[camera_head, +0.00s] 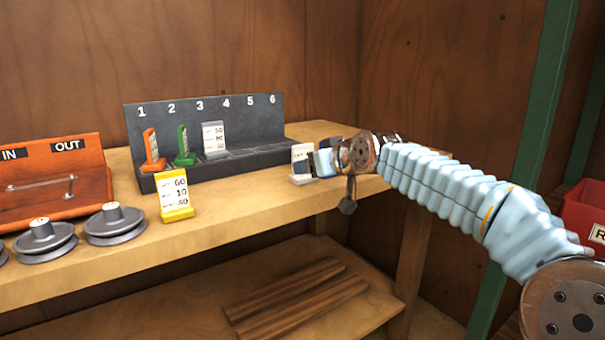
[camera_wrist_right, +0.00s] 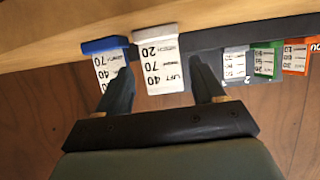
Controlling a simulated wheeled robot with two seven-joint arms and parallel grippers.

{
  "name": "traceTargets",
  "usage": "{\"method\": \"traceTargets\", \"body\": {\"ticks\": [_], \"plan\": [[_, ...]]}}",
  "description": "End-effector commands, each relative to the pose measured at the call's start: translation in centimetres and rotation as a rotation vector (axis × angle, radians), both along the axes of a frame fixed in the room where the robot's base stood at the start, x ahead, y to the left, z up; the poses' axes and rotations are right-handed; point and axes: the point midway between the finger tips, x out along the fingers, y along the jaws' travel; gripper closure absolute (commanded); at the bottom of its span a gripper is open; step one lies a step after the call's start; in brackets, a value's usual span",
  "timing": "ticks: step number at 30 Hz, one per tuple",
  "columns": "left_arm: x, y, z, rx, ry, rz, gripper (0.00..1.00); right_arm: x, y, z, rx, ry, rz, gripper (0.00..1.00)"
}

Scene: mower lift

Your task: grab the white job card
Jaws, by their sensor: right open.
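The white job card (camera_head: 302,160) stands upright on its white base at the right end of the bench, right of the numbered rack. In the right wrist view the white card (camera_wrist_right: 161,62) appears upside down, between the two fingers. My right gripper (camera_head: 322,160) is open beside the card in the head view, and in its own wrist view (camera_wrist_right: 160,70) the fingers appear on either side of it. I cannot tell whether they touch it. A blue-topped card (camera_wrist_right: 108,60) is close by, partly covered by one finger. My left gripper is not in view.
The dark rack (camera_head: 230,168) holds an orange card (camera_head: 152,146), a green card (camera_head: 184,146) and a grey card (camera_head: 213,138) in its left slots. A yellow card (camera_head: 174,194) stands in front. Pulleys (camera_head: 115,224) and a red IN/OUT holder (camera_head: 50,180) are at left.

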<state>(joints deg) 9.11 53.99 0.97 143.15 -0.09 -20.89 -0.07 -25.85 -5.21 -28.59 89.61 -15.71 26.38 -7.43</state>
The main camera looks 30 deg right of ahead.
Motion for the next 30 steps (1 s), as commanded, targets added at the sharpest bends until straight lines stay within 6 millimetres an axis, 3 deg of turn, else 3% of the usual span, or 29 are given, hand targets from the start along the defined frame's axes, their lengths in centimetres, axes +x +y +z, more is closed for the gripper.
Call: {"method": "traceTargets", "body": {"ticks": [10,19,26,30], "plan": [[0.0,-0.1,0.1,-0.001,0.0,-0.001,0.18,4.2,-0.2,-2.1,-0.001,0.002,-0.002,0.32],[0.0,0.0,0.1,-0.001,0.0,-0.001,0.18,4.7,-0.2,-2.3,0.0,0.0,-0.001,0.32],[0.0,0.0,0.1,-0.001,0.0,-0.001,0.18,4.7,-0.2,-2.3,0.001,0.0,-0.001,0.67],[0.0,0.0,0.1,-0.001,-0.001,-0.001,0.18,4.7,-0.2,-2.3,0.001,-0.001,-0.001,0.7]]}}
